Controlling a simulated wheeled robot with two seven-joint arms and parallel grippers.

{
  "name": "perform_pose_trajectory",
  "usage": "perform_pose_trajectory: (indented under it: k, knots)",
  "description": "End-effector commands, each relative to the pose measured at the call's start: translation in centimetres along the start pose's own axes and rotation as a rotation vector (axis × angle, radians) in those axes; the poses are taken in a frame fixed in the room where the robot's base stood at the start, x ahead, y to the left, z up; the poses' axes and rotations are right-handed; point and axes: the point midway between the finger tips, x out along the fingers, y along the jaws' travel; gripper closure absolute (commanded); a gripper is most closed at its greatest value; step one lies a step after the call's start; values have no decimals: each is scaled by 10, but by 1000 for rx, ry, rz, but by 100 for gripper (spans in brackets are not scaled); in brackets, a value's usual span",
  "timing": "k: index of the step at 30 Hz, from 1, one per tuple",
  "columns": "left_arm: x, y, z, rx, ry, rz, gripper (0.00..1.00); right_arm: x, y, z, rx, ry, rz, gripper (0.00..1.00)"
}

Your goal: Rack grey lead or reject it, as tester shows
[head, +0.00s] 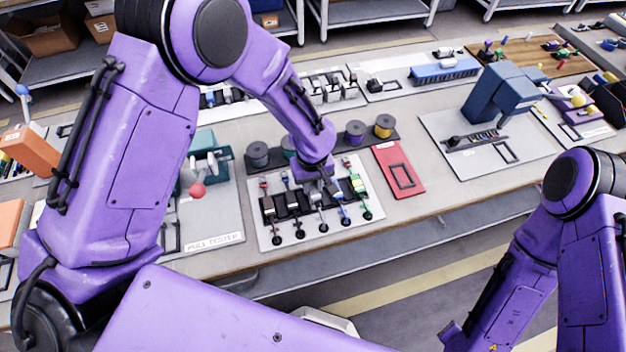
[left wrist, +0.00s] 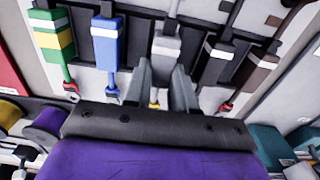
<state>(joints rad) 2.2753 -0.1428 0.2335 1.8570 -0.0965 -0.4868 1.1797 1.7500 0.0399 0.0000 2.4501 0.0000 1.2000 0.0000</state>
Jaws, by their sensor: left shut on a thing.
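The white rack board (head: 268,238) stands at mid-table with several coloured leads in a row of black holders. In the left wrist view, the grey lead (left wrist: 166,45) sits in the middle of the row, between a blue lead (left wrist: 104,42) and a black one (left wrist: 214,62). My left gripper (head: 322,190) is down over the row; the left wrist view shows its fingers (left wrist: 165,88) shut on the grey lead. The teal pull tester (head: 205,160) with a red knob (head: 197,189) stands to the left; I cannot read its result. My right gripper is out of view.
Several wire spools (head: 355,132) stand behind the rack. A red board (head: 386,158) with a black rectangular outline lies to its right. A blue machine (head: 500,95) stands farther right on a pale board. The table's front strip is clear.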

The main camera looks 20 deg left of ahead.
Motion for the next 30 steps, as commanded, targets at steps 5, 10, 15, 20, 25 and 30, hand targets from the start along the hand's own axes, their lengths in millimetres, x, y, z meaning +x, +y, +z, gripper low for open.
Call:
perform_pose_trajectory:
  k: [5,10,15,20,25,30]
  knots:
    - [1,0,0,0,0,1,100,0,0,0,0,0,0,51]
    - [1,0,0,1,0,0,100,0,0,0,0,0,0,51]
    - [2,0,0,1,0,0,100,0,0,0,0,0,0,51]
    - [5,0,0,1,0,0,100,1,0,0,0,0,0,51]
    - [9,0,0,1,-1,-1,100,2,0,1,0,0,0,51]
    - [13,0,0,1,-1,0,100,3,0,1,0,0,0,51]
